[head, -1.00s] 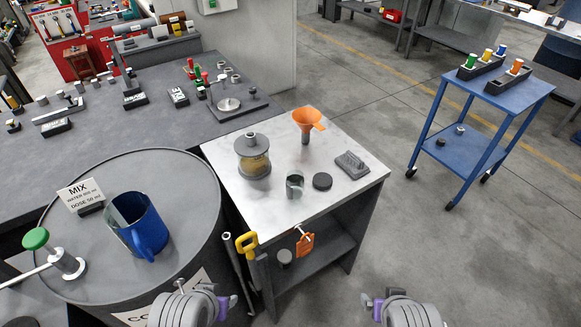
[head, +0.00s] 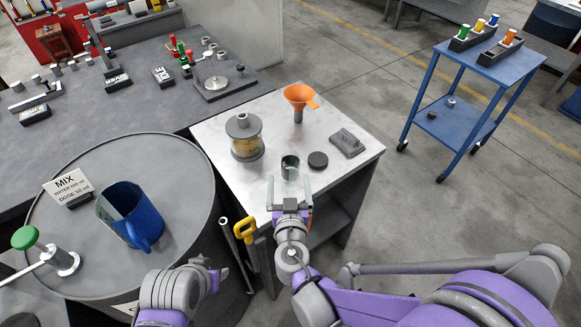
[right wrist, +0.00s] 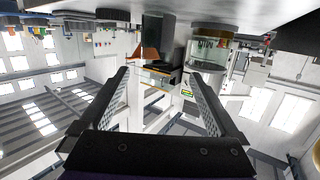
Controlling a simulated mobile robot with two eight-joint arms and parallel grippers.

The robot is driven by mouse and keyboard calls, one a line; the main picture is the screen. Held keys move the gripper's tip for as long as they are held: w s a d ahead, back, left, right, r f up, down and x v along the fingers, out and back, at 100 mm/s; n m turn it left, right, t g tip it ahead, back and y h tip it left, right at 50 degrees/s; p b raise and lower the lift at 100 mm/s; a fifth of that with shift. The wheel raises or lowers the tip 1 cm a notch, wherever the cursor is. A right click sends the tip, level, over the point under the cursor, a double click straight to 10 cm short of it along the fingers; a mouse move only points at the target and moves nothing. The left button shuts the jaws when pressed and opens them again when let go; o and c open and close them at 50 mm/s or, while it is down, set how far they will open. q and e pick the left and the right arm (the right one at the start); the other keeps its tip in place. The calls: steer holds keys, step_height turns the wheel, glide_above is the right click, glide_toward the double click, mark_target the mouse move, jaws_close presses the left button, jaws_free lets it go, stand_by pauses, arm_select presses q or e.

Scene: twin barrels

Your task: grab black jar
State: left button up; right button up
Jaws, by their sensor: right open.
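A small dark open-topped jar (head: 289,165) stands upright on the light table, with a black disc-shaped lid (head: 318,160) lying beside it on the right. My right gripper (head: 289,184) is open at the table's near side, its two fingers pointing at the jar, with nothing between them that I can make out. In the right wrist view, which looks upside down, the dark jar (right wrist: 158,30) is ahead, beyond the open fingers (right wrist: 160,76). My left gripper (head: 205,272) is at the lower left near the barrel; its jaws are not clear.
A capped glass jar (head: 246,148) stands left of the dark jar. An orange funnel (head: 299,97) is behind it and a grey block (head: 347,143) is to the right. A yellow handle (head: 244,229) is at the table's front. A blue mug (head: 140,220) stands on the barrel (head: 188,170).

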mark_target(290, 153)
steer(key=shift+w+f, duration=0.2)
steer(key=shift+w, duration=1.05)
steer(key=shift+w+d, duration=0.1)
steer(key=shift+w, duration=0.65)
steer(key=w, duration=0.4)
steer(key=shift+w+d+f+p, duration=0.1)
steer(key=shift+f+p, duration=0.05)
steer(key=shift+p, duration=0.15)
steer(key=shift+c, duration=1.3)
steer(key=c, duration=1.2)
